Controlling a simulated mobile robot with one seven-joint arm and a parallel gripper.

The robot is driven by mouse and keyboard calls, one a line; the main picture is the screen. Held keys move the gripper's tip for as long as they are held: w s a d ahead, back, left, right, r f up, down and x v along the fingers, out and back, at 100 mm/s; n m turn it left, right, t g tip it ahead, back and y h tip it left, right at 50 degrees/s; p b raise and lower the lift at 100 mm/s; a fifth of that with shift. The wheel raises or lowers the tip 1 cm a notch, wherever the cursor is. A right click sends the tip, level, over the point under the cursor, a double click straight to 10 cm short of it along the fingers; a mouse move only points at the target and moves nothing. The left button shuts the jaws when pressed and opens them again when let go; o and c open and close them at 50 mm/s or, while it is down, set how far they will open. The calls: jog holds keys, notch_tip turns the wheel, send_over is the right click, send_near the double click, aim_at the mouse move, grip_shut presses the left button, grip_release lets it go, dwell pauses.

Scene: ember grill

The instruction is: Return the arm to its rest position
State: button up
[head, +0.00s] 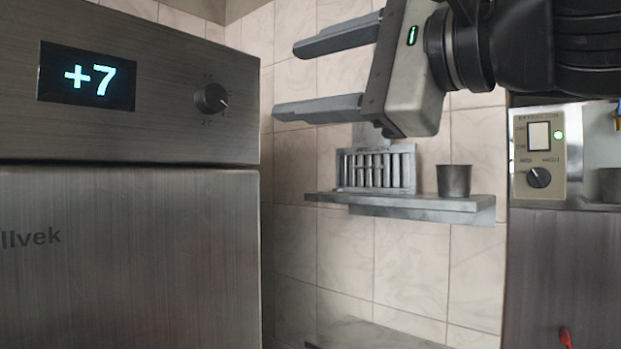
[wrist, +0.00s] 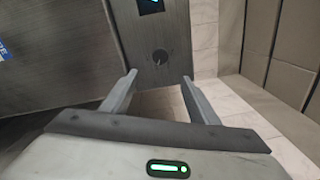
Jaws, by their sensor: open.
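My gripper (head: 301,80) is open and empty in the upper middle of the head view, its two grey fingers pointing left toward the steel cabinet. The fingers are apart from the cabinet and hold nothing. In the wrist view my gripper (wrist: 158,80) shows both fingers spread, with the cabinet front and its knob beyond them. My dark arm comes in from the upper right of the head view.
A steel cabinet (head: 130,260) with a "+7" display (head: 87,77) and a knob (head: 211,98) fills the left. Below my gripper, a wall shelf (head: 400,201) bears a slotted metal rack (head: 376,170) and a grey cup (head: 454,180). A control panel (head: 538,155) is at right.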

jog(key=w+d+f+n+g+h+p, duration=0.1)
jog(key=d+f+n+h, duration=0.15)
jog(key=f, duration=0.85)
jog(key=w+d+f+n+g+h+p, duration=0.1)
jog(key=f+n+h, duration=0.25)
jog(key=f, duration=0.85)
jog(key=s+d+f+n+g+h, duration=0.1)
jog(key=s+d+f+n+h, duration=0.1)
jog(key=f, duration=0.5)
jog(key=s+d+f+n+g+h, duration=0.2)
jog(key=s+d+f+h, duration=0.1)
jog(key=d+f, duration=0.2)
jog(key=s+d+f+n+g+h, duration=0.1)
jog(key=d+f, duration=0.3)
jog(key=f, duration=0.6)
jog(key=shift+s+n+g+h+p, duration=0.4)
jog(key=shift+s+n+h, duration=0.2)
jog(key=shift+s+h, duration=0.3)
